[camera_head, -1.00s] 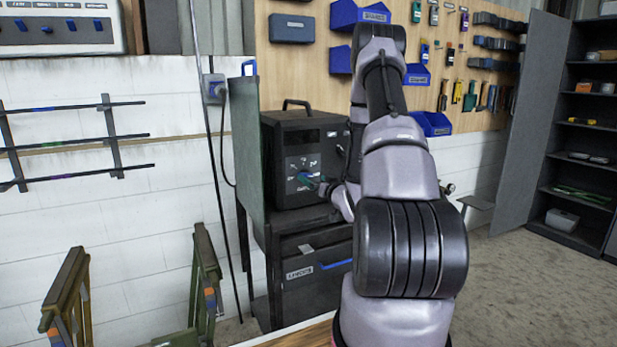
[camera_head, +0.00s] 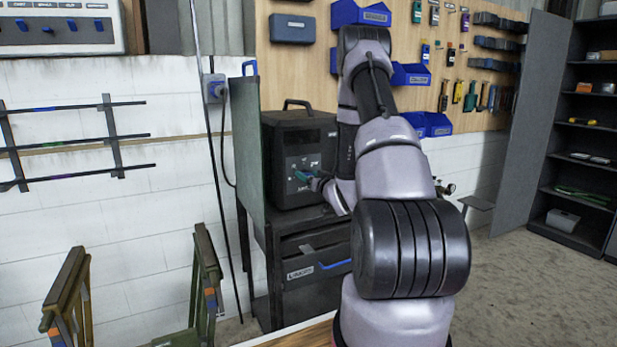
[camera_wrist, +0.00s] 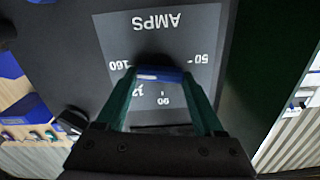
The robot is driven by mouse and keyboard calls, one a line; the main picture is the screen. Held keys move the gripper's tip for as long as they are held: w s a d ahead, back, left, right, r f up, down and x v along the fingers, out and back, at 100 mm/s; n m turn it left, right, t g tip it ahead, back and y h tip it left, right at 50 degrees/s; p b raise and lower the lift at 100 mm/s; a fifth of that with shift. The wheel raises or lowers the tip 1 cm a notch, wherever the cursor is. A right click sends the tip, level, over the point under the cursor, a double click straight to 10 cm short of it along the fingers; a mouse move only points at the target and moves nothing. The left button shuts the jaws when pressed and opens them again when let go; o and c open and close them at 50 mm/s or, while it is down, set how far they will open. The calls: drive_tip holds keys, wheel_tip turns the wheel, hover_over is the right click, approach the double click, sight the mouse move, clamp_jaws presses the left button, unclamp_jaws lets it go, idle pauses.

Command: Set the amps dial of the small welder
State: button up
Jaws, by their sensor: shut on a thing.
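The small welder (camera_head: 285,155) is a dark box with a top handle, standing on a dark cart. Its grey AMPS panel fills the middle of the wrist view and appears upside down, with 50, 90, 120 and 160 printed around the amps dial (camera_wrist: 160,75). The dial shows a blue grip bar with a pale mark. My gripper (camera_wrist: 161,78) has green fingers, one on each side of the blue bar, and is shut on it. In the head view my gripper (camera_head: 303,178) is at the welder's front, and my arm hides the welder's right side.
A green-grey screen (camera_head: 246,165) stands close to the welder's left. The cart (camera_head: 312,265) has a drawer with a blue handle below. A pegboard (camera_head: 300,65) with blue bins and tools is behind. Open floor lies to the right.

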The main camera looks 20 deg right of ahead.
drive_tip(key=shift+n, duration=0.3)
drive_tip(key=n, duration=0.9)
drive_tip(key=shift+a+f, duration=0.1)
drive_tip(key=shift+a, duration=0.1)
idle(0.3)
drive_tip(key=o, duration=1.4)
drive_tip(key=shift+s, duration=0.1)
drive_tip(key=s, duration=1)
drive_tip(key=shift+s+d, duration=0.15)
drive_tip(key=shift+s, duration=0.2)
